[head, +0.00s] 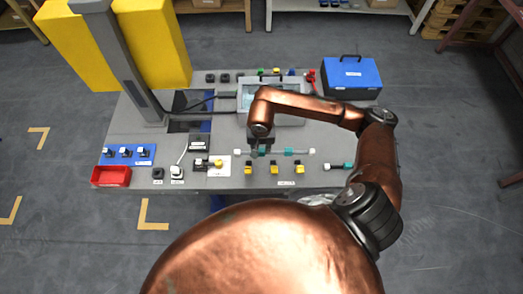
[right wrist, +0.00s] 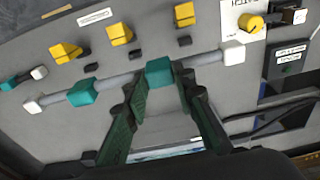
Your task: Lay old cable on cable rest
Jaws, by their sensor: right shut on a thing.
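A grey cable (head: 302,152) with teal blocks and white ends spans the near middle of the bench. It also shows in the right wrist view (right wrist: 120,80). My right gripper (head: 261,150) is shut on the cable's teal block (right wrist: 160,71) near its left end. In the right wrist view the cable lies across in front of the fingers; I cannot tell whether it touches anything below. I cannot tell which thing is the cable rest. Another cable with a teal block (head: 347,166) lies at the right, partly hidden by my arm. My left gripper is not in view.
Several yellow blocks (head: 273,170) stand along the near edge. A red bin (head: 110,176) is at the near left corner, a blue case (head: 351,77) at the back right. A grey column (head: 128,62) rises at the left.

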